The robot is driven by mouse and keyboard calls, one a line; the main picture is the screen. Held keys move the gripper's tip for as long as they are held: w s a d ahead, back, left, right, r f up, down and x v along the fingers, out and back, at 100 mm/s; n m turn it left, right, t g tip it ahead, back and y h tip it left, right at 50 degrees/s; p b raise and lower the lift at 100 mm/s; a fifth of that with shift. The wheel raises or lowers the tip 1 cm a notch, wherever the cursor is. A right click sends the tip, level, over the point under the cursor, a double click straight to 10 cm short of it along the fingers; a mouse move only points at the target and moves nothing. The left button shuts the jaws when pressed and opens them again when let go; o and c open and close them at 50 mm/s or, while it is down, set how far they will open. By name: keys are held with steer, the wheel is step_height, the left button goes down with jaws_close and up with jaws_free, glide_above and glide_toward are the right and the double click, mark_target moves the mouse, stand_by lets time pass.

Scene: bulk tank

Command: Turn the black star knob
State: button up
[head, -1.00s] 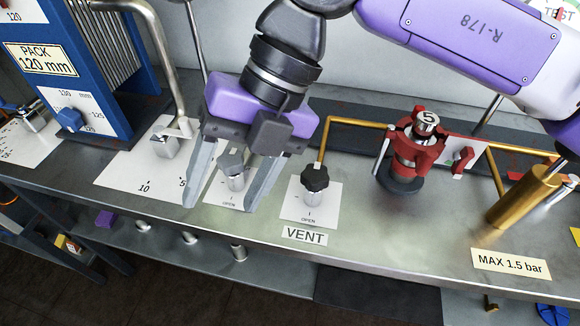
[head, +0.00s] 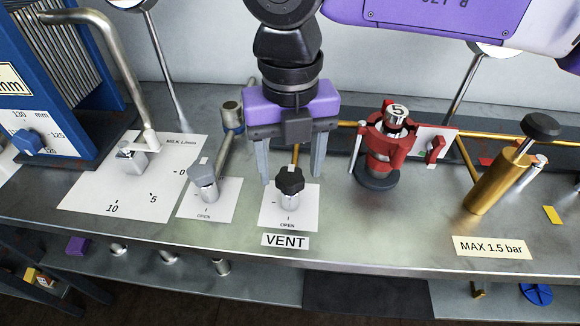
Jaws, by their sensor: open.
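The black star knob (head: 290,181) sits on a short silver stem on a white card marked OPEN, behind the VENT label (head: 285,241). My gripper (head: 291,180) points down with its two grey fingers wide apart, one to the left and one to the right of the knob as seen in the head view. The jaws are open and hold nothing. The fingertips appear at about the knob's height in the picture; I cannot tell their exact depth relative to it.
A grey knob (head: 203,182) stands on its own card to the left. A red clamp (head: 383,148) holding a silver cylinder marked 5 stands to the right. Farther right is a brass cylinder (head: 497,181) with a black top. The bench front is mostly clear.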

steer(key=shift+f, duration=0.45)
steer(key=shift+c, duration=0.4)
jaws_close()
